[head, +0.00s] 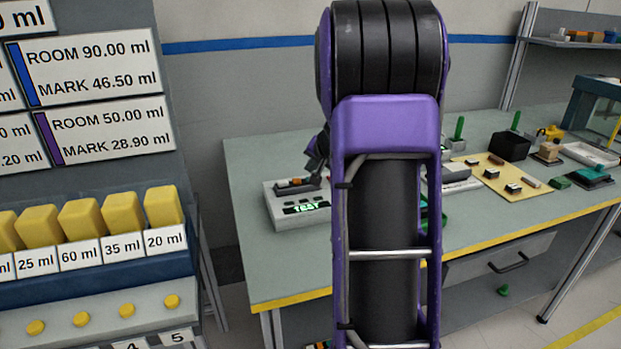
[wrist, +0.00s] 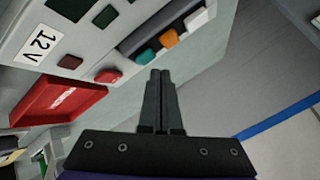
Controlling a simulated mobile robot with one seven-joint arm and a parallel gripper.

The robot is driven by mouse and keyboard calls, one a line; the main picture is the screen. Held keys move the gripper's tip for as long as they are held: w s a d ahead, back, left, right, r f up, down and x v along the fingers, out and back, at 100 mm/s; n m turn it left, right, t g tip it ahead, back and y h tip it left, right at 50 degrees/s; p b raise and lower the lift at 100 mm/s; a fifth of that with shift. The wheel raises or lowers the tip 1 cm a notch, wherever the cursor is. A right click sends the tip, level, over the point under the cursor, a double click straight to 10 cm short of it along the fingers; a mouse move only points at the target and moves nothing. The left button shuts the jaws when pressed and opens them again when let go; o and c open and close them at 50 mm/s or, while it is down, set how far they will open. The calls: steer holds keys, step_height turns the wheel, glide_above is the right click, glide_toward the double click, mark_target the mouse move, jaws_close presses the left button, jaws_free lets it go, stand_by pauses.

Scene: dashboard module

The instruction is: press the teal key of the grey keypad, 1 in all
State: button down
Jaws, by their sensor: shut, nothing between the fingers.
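In the wrist view a grey module carries a dark strip (wrist: 135,40) with a teal key (wrist: 146,57), an orange key (wrist: 169,39) and a white key (wrist: 197,19) in a row. My gripper (wrist: 160,73) is shut and empty, its fingertips just below and right of the teal key in the picture. I cannot tell whether they touch it. In the head view the grey module (head: 283,213) stands on the bench at its left end, with a lit green display reading TEST (head: 305,207). My gripper (head: 317,168) is over its back part, partly hidden by my arm, and the teal key cannot be made out.
In the wrist view a red button (wrist: 108,76), a 12 V label (wrist: 41,43) and a red tray (wrist: 60,104) are left of the keys. The bench (head: 262,265) also holds a black bin (head: 510,147) and a tan board (head: 520,187) at right. A rack of yellow blocks stands left.

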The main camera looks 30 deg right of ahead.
steer(key=shift+f, duration=0.1)
stand_by(0.5)
steer(key=shift+f+b, duration=0.35)
steer(key=shift+b, duration=0.4)
steer(key=shift+f+b, duration=0.45)
steer(key=shift+b, duration=0.05)
stand_by(0.6)
steer(key=shift+r, duration=0.1)
steer(key=shift+r+p, duration=0.6)
steer(key=shift+r, duration=0.2)
steer(key=shift+r+p, duration=1.8)
steer(key=shift+r, duration=0.65)
